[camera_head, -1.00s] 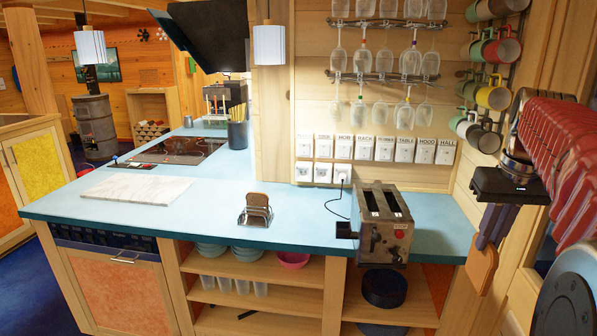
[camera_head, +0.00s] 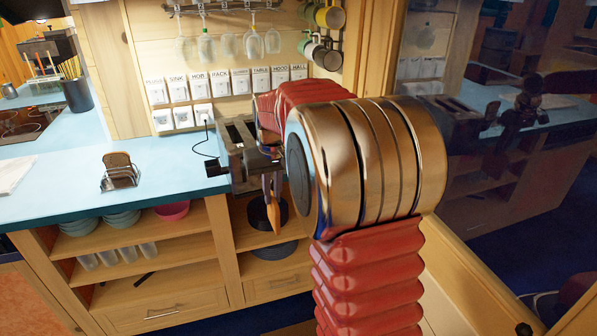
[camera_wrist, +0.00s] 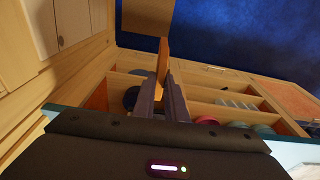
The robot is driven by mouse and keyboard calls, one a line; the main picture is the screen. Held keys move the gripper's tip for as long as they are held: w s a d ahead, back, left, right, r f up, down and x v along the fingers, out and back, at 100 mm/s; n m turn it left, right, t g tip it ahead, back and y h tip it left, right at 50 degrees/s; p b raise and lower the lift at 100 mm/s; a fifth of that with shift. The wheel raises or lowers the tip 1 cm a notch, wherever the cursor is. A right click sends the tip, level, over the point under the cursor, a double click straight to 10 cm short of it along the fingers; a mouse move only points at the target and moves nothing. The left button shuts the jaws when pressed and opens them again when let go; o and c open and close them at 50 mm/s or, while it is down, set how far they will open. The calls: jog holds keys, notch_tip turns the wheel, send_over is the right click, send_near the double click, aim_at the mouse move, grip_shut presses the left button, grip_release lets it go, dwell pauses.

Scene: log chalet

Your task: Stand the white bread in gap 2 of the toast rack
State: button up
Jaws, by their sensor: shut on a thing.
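My gripper (camera_head: 268,180) is shut on a slice of bread (camera_head: 277,212), which hangs below the fingers in front of the toaster and the shelves. It shows mostly its tan crust edge, so I cannot tell whether it is the white bread. In the wrist view the slice (camera_wrist: 163,58) stands out beyond the two dark fingers (camera_wrist: 163,92). The metal toast rack (camera_head: 121,179) is on the blue counter, left of my gripper and apart from it. A brown slice (camera_head: 117,162) stands in the rack; I cannot make out which gap it is in.
A toaster (camera_head: 238,160) stands on the counter (camera_head: 165,160) close behind my gripper, with a lever or handle sticking out left. Open shelves (camera_head: 150,240) with bowls and glasses lie below. Mugs (camera_head: 326,50) and glasses hang above. The counter around the rack is mostly clear.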

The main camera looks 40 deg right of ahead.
jog(key=a+f+n, duration=0.1)
jog(key=a+f, duration=0.5)
jog(key=a, duration=0.2)
jog(key=w+a+f+n, duration=0.1)
jog(key=a+f, duration=0.5)
jog(key=a, duration=0.3)
jog(key=shift+w+a+f+n, duration=0.25)
jog(key=shift+a+f+n, duration=0.05)
jog(key=shift+n, duration=0.1)
jog(key=shift+s, duration=0.15)
